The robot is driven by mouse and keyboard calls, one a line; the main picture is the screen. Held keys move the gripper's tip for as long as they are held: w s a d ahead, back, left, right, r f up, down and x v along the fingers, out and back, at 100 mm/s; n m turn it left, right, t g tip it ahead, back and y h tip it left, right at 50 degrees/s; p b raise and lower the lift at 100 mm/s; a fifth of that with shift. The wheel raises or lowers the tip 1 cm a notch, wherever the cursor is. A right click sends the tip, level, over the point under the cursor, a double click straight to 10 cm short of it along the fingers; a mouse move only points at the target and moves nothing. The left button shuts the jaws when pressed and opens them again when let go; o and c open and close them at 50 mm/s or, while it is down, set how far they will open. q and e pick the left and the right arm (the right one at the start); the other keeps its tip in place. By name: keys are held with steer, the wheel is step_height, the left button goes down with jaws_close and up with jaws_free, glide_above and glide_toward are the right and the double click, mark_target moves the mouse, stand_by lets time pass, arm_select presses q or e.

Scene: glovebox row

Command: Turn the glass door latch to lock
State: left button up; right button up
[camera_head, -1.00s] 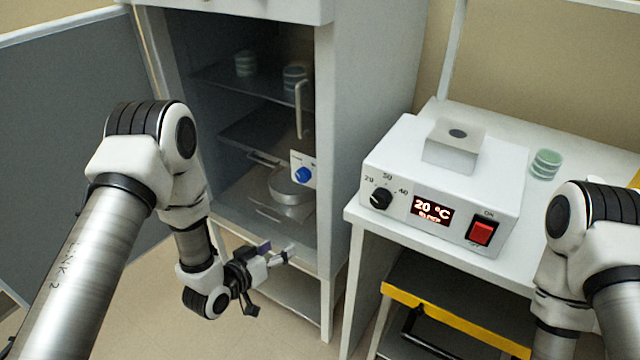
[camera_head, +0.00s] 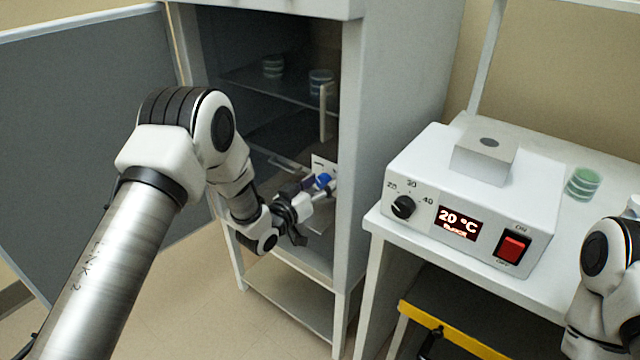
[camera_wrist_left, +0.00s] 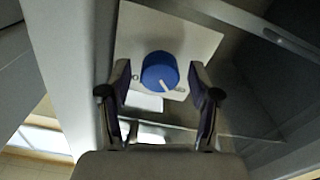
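The latch is a round blue knob (camera_head: 323,181) with a white pointer line, on a white plate on the cabinet's glass door (camera_head: 270,160). In the left wrist view the knob (camera_wrist_left: 160,71) sits between and just beyond my open fingertips, with its pointer line toward the lower right. The white plate (camera_wrist_left: 200,45) carries small marks, too small to read. My left gripper (camera_head: 318,188) is open at the knob; it also shows in the left wrist view (camera_wrist_left: 160,88). I cannot tell whether a finger touches the knob. My right gripper is out of view.
A pale vertical handle (camera_head: 323,112) stands above the latch. Petri dish stacks (camera_head: 320,82) sit on a shelf inside. A grey opaque door panel (camera_head: 85,140) stands swung open at left. A white heater box (camera_head: 470,200) rests on the bench at right.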

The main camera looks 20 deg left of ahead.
arm_select(q)
steer(key=c, duration=1)
steer(key=shift+o, duration=0.2)
steer(key=shift+m, duration=0.4)
steer(key=m+b, duration=0.1)
steer(key=m, duration=0.2)
steer(key=shift+f+m+b, duration=0.1)
steer(key=shift+m+b, duration=0.3)
steer(key=m+b, duration=0.1)
steer(key=m, duration=0.3)
steer(key=shift+b, duration=0.4)
steer(key=m+b, duration=0.2)
steer(key=m, duration=0.3)
steer(key=shift+m, duration=0.4)
steer(key=shift+m+b, duration=1)
steer(key=shift+m, duration=0.7)
